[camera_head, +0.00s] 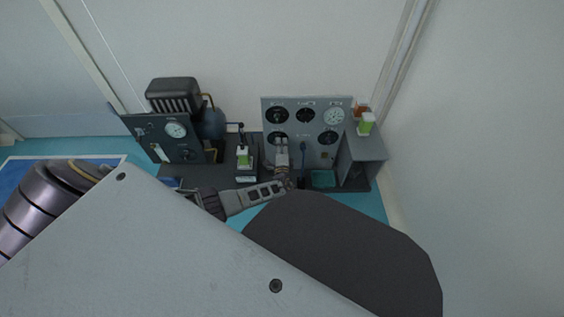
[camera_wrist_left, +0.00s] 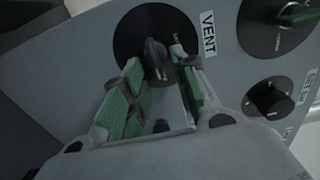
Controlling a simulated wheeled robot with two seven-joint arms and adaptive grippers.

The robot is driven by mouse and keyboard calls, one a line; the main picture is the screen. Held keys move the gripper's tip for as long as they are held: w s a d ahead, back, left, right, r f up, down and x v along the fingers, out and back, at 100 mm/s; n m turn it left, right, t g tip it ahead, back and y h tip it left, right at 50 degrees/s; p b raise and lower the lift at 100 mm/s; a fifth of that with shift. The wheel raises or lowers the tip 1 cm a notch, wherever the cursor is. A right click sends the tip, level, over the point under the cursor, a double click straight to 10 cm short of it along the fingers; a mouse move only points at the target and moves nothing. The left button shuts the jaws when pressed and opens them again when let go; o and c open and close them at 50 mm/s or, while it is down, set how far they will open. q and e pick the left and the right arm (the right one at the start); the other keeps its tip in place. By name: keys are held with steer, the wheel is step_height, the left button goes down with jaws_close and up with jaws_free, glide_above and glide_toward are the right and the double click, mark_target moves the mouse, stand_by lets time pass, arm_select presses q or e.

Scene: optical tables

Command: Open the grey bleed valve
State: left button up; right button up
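A grey instrument panel (camera_head: 306,147) with several round black dials and a white gauge stands at the back of the bench. My left gripper (camera_head: 282,141) is in front of its lower left dial. In the left wrist view, a dark grey knob (camera_wrist_left: 155,55) sits on a black disc next to a label reading VENT. My left gripper (camera_wrist_left: 158,62) is open, its green-padded fingers on either side of this knob; contact is unclear. I cannot read a bleed label in either view. My right gripper is not in view.
In the left wrist view, a green handle (camera_wrist_left: 296,14) and a black knob (camera_wrist_left: 268,100) lie right of the fingers. A compressor-like dark unit (camera_head: 173,94) and gauge panel (camera_head: 163,140) stand left. A grey box (camera_head: 364,148) stands right of the panel.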

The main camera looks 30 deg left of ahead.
arm_select(q)
steer(key=v, duration=1.1)
stand_by(0.3)
steer(key=shift+s+d, duration=0.15)
stand_by(0.4)
steer(key=s+d+r+n+g+h, duration=0.1)
steer(key=s+d+n+g, duration=0.1)
steer(key=s+n+g, duration=0.4)
steer(key=s+d+r+n+g+h, duration=0.1)
steer(key=s+d+r+n+g, duration=0.2)
steer(key=s, duration=0.4)
steer(key=s+d+r+g+h, duration=0.1)
steer(key=s+d+r+h, duration=0.1)
steer(key=s+r, duration=0.3)
steer(key=s+d+r+g+h, duration=0.1)
steer(key=s+d+r+h, duration=0.2)
steer(key=s+r+h, duration=0.2)
steer(key=shift+s+r+n+g+p, duration=0.4)
steer(key=shift+r+p, duration=0.05)
steer(key=shift+r, duration=0.2)
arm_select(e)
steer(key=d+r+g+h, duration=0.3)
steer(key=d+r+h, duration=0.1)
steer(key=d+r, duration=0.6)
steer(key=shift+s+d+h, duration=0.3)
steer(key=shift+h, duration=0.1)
